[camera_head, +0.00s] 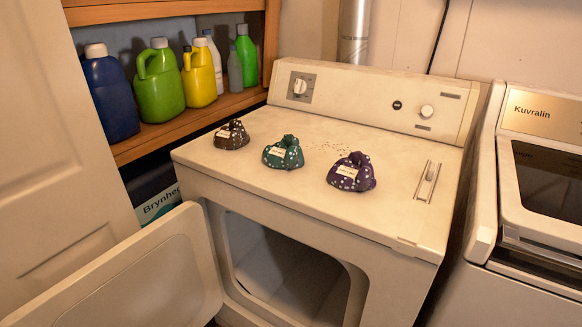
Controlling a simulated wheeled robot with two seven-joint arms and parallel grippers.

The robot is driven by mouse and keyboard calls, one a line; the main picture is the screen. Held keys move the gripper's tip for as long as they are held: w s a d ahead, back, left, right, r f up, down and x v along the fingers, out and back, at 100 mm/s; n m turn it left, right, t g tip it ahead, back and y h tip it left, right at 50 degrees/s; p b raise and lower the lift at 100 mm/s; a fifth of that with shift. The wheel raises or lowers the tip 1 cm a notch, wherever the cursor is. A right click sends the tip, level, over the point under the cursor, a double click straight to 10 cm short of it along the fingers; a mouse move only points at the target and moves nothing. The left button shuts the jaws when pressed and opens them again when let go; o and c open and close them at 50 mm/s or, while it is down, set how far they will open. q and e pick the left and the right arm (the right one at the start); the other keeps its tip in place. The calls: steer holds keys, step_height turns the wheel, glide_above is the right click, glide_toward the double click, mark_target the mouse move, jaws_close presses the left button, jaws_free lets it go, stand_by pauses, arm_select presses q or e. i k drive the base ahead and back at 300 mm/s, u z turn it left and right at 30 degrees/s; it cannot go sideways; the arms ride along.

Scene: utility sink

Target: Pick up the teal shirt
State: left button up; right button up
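A teal shirt (284,153), crumpled into a small heap with white dots and a white label, lies on top of the white dryer (325,122). It is the middle one of three similar heaps. A dark brown heap (232,135) lies to its left, and a purple heap (352,173) lies to its right, nearer the front edge. The three are apart from each other. Neither of my grippers shows in the head view.
The dryer's door (140,280) hangs open at the lower left, and its drum opening looks empty. A wooden shelf (190,118) with several bottles stands at the left. A second machine (540,180) stands at the right.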

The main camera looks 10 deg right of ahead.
mark_target(286, 154)
steer(key=u, duration=1.2)
steer(key=i, duration=0.55)
steer(key=z, duration=0.85)
